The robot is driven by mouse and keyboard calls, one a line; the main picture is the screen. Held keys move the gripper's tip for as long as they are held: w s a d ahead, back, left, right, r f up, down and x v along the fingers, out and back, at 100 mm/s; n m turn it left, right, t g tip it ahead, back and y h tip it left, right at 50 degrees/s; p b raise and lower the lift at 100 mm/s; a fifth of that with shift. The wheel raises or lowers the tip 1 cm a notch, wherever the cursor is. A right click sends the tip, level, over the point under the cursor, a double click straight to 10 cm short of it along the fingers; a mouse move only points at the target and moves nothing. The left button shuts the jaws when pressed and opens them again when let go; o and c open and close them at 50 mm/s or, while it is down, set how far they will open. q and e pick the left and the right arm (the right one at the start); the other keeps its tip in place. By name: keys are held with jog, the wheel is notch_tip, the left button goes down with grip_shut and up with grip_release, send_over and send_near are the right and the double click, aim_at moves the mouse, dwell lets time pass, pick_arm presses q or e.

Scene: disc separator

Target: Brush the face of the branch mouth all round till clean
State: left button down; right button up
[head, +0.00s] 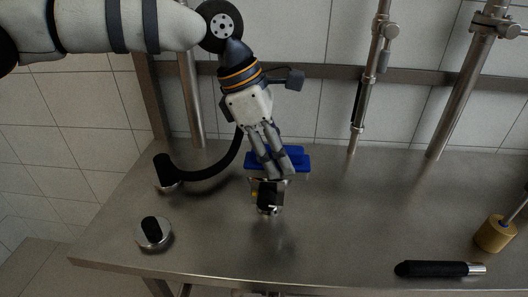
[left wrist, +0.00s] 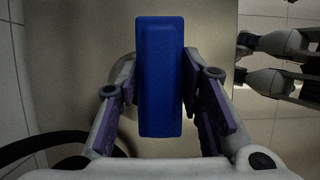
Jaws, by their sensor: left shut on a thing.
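My left gripper (head: 278,172) is shut on a blue brush block (head: 298,160), which it holds just above and behind a short metal fitting. The block also shows in the left wrist view (left wrist: 160,75), lengthwise between the two fingers. The metal fitting (head: 268,208), which looks like the branch mouth, stands at the table's middle with a dark front and a small yellow spot. The gripper hides part of its top, and I cannot tell whether the brush touches its face. The state of the face is too small to tell.
A black curved hose (head: 205,174) lies left of the fitting on the steel table (head: 340,225). A round metal piece with a black knob (head: 153,234) stands front left. A black-handled tool (head: 438,269) and a yellow-brown cylinder (head: 494,234) are at the right. Metal posts (head: 365,85) rise behind.

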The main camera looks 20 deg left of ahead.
pick_arm(q)
jog(key=shift+d+f, duration=0.2)
jog(key=shift+d, duration=0.05)
pick_arm(e)
jog(key=shift+s, duration=0.1)
pick_arm(q)
jog(key=w, duration=0.1)
jog(key=w+b, duration=0.1)
jog(key=shift+w+a+f, duration=0.15)
jog(key=shift+w+f, duration=0.05)
jog(key=shift+w, duration=0.2)
jog(key=shift+w+a+r, duration=0.1)
jog(key=shift+w+r, duration=0.1)
jog(key=shift+w, duration=0.2)
jog(key=shift+r, duration=0.1)
pick_arm(e)
jog(key=shift+s+f+g, duration=0.3)
jog(key=shift+s+f, duration=0.45)
pick_arm(q)
jog(key=shift+r, duration=0.1)
notch_tip(320, 180, up, 6)
jog(key=p, duration=0.1)
pick_arm(e)
jog(key=shift+w+r+t, duration=0.4)
jog(key=shift+w+r, duration=0.4)
jog(key=shift+w, duration=0.1)
